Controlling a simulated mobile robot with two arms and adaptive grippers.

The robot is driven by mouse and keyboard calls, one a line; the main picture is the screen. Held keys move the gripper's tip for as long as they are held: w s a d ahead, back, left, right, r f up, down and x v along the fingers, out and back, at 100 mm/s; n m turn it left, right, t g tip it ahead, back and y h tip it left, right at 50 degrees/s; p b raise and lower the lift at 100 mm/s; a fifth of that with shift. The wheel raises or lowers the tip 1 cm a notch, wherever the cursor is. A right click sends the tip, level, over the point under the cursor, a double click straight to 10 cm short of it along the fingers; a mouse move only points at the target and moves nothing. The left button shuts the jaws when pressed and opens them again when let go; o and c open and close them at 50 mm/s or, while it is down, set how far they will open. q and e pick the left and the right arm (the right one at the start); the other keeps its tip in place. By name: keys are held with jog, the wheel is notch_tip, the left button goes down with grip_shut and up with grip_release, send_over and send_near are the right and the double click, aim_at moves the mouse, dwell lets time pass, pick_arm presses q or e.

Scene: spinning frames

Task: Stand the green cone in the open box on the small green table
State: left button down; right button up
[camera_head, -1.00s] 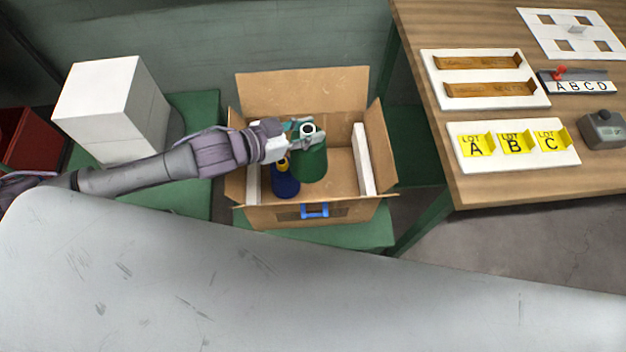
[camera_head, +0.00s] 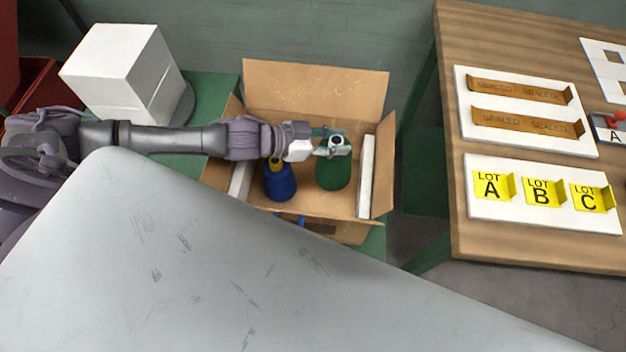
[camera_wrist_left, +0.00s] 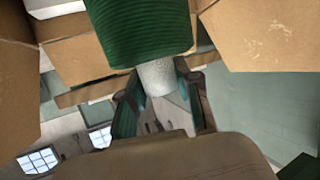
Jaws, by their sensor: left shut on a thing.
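The green cone (camera_head: 333,174) is a wound green spool with a pale top, upright inside the open cardboard box (camera_head: 262,92). My left gripper (camera_head: 336,143) is shut on the cone's pale top. The left wrist view shows the cone (camera_wrist_left: 140,28) with its pale tip (camera_wrist_left: 158,76) between the fingers of the gripper (camera_wrist_left: 160,90). Whether the cone's base touches the box floor is hidden. A blue cone (camera_head: 280,184) with a yellow top stands in the box to the left. The box sits on the small green table (camera_head: 372,243). My right gripper is not in view.
White padding (camera_head: 366,178) lines the box's right wall. A white block (camera_head: 122,75) stands left of the box. A wooden table (camera_head: 447,130) at right bears yellow lot labels (camera_head: 544,192) and brown sealed strips (camera_head: 519,91).

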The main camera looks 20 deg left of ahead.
pick_arm(q)
jog(key=shift+w+d+f, duration=0.1)
jog(key=shift+d+f, duration=0.05)
jog(key=shift+f, duration=0.4)
notch_tip(320, 180, down, 5)
jog(key=shift+b, duration=0.45)
jog(key=shift+f+b, duration=0.3)
jog(key=shift+f, duration=1.9)
jog(key=shift+f+b, duration=0.3)
jog(key=shift+f, duration=0.2)
